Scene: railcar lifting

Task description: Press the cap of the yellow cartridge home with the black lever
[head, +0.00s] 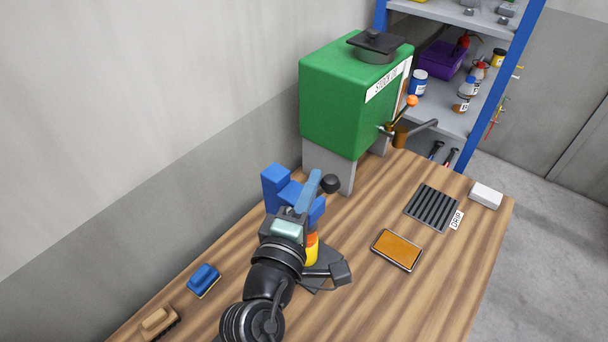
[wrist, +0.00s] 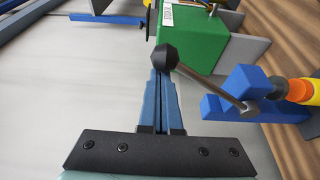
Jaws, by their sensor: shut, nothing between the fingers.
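The blue press (head: 276,188) stands on the bench and also shows at the right of the wrist view (wrist: 232,104). Its lever is a grey rod (wrist: 215,88) ending in a black knob (head: 330,184), seen near the centre of the wrist view (wrist: 166,56). My gripper (head: 316,175) is shut and empty, its blue fingertips (wrist: 158,72) right by the knob; I cannot tell whether they touch. The yellow cartridge (head: 312,250) with an orange band is partly hidden behind my wrist. It shows at the right edge of the wrist view (wrist: 300,91). How its cap sits is unclear.
A green machine (head: 335,95) with a black-lidded top stands behind the press. An orange tray (head: 397,249), a drip grate (head: 432,208) and a white block (head: 486,195) lie to the right. The wall borders the bench at left.

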